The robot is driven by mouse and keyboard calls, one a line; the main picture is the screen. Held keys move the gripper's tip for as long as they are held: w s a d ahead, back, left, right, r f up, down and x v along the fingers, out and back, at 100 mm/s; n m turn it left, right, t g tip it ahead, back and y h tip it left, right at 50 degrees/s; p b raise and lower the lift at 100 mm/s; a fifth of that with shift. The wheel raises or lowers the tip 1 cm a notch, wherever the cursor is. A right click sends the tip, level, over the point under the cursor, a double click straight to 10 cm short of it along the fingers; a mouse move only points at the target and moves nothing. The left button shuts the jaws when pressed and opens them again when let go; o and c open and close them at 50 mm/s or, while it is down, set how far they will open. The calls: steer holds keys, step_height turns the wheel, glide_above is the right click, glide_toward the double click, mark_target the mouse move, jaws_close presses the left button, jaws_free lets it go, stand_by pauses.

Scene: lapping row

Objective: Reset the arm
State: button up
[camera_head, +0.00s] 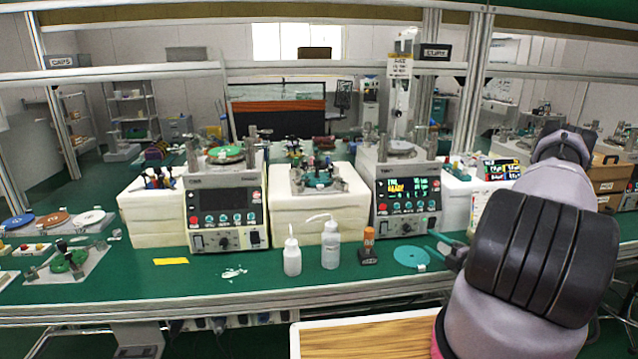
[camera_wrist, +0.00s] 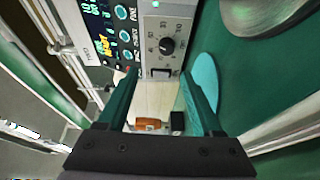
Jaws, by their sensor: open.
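My arm reaches in from the right of the head view. My gripper (camera_head: 446,248) is partly hidden behind my arm, low over the green bench (camera_head: 190,276) near the right lapping machine. In the wrist view my gripper (camera_wrist: 160,76) shows two green fingers spread apart with nothing held between them. Beyond the tips is the front panel of the right lapping machine (camera_head: 408,205), with its knob (camera_wrist: 167,46) and lit display. A teal disc (camera_head: 411,257) lies flat on the bench, close to the gripper; it shows beside the right finger in the wrist view (camera_wrist: 206,82).
An orange-topped bottle (camera_head: 369,240) and two white bottles, one here (camera_head: 330,246), stand left of the gripper. A left lapping machine (camera_head: 226,210) and white blocks line the bench. A wooden-topped surface (camera_head: 365,340) is in front. Bench posts and shelf rails rise behind.

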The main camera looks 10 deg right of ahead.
steer(key=s+a+r+n+g+y, duration=0.1)
steer(key=a+r+n+g+y, duration=0.1)
steer(key=a+r+n+g, duration=0.5)
steer(key=s+a+r+n+g+y, duration=0.2)
steer(key=a+r+n, duration=0.4)
steer(key=r+n, duration=0.5)
steer(key=s+a+r+n+g+y, duration=0.1)
steer(key=a+r+n+g, duration=0.4)
steer(key=r, duration=0.7)
steer(key=s+a+r+n+t+h, duration=0.2)
steer(key=s+r+n+h, duration=0.3)
steer(key=s+r+n, duration=0.4)
steer(key=s+a+r+n+t+h, duration=0.2)
steer(key=s+r+n+h, duration=0.3)
steer(key=s+r+n, duration=0.5)
steer(key=shift+s+a+r+n+t, duration=0.2)
steer(key=shift+s+r+n+t, duration=0.15)
steer(key=shift+s+n, duration=1.5)
